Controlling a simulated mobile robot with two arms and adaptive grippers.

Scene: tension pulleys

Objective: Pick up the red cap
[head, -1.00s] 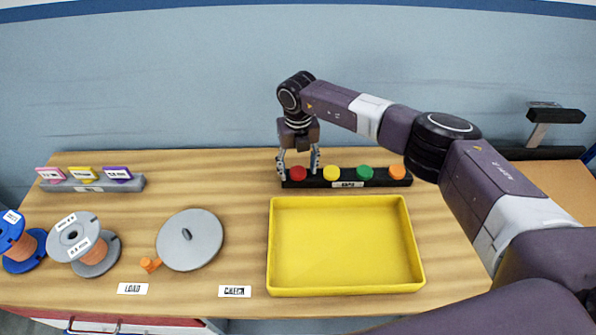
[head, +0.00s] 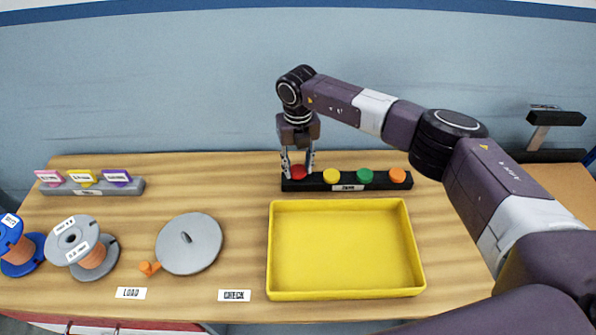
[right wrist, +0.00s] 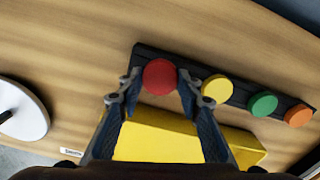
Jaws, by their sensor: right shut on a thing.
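The red cap (head: 298,171) sits at the left end of a black rack (head: 320,186) at the back of the table. My right gripper (head: 298,172) points down over it, with a finger on each side, shut on the cap. In the right wrist view the red cap (right wrist: 160,77) shows between the two fingertips (right wrist: 158,88), still at the rack. I cannot tell any lift from the rack. My left gripper is not in view.
Yellow (head: 331,176), green (head: 365,175) and orange (head: 397,175) caps stand right of it on the rack. A yellow tray (head: 345,293) lies in front. A grey disc (head: 189,250), spools (head: 75,240) and a tag holder (head: 95,189) are at left.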

